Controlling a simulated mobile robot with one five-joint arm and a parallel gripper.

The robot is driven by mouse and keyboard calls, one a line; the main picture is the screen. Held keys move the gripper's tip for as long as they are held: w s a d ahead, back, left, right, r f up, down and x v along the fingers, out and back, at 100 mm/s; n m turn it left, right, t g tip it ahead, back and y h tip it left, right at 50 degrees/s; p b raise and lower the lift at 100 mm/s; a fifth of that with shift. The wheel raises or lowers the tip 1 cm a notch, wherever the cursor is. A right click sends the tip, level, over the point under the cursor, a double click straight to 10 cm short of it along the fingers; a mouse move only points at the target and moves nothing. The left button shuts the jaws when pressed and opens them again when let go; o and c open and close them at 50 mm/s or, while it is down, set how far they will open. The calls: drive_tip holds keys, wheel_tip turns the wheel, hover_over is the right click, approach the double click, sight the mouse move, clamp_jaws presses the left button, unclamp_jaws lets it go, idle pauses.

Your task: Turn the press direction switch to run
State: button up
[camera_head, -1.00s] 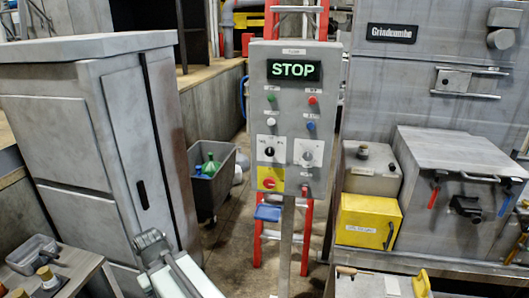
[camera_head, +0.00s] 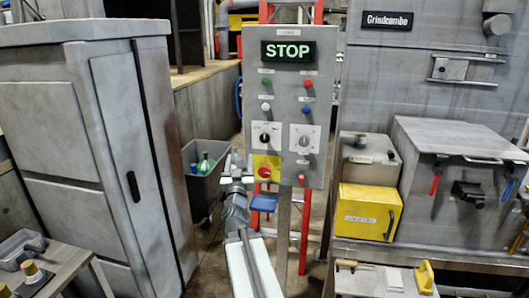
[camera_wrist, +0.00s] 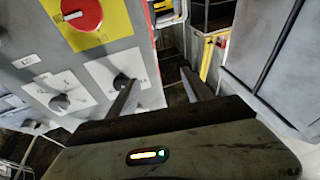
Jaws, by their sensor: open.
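The grey control panel (camera_head: 285,75) stands upright with a lit green STOP display (camera_head: 288,52). It carries two rotary switches on white plates: a black knob (camera_head: 265,137) on the left and a greyer knob (camera_head: 304,141) on the right. Their labels are too small to read, so I cannot tell which is the press direction switch. My gripper (camera_head: 237,165) is open and empty, at the panel's lower left. In the wrist view, upside down, the left finger shows close to the black knob (camera_wrist: 122,82); contact is unclear. The greyer knob (camera_wrist: 60,103) lies farther left.
A red rotary knob on a yellow plate (camera_head: 266,168) sits just below the black knob. Coloured buttons fill the panel above. A grey cabinet (camera_head: 100,140) stands left, a bin with bottles (camera_head: 205,178) behind, and a yellow box (camera_head: 367,212) right.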

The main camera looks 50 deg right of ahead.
sight(265, 138)
drive_tip(key=s+d+r+m+g+h, duration=0.2)
drive_tip(key=s+d+m+g+h, duration=0.15)
drive_tip(key=s+d, duration=0.2)
drive_tip(key=shift+n+t+h, duration=0.25)
drive_tip(key=shift+h, duration=0.1)
drive_tip(key=p+x, duration=0.3)
drive_tip(key=x, duration=0.4)
drive_tip(key=shift+w+a, duration=0.15)
drive_tip(key=shift+w, duration=0.1)
clamp_jaws()
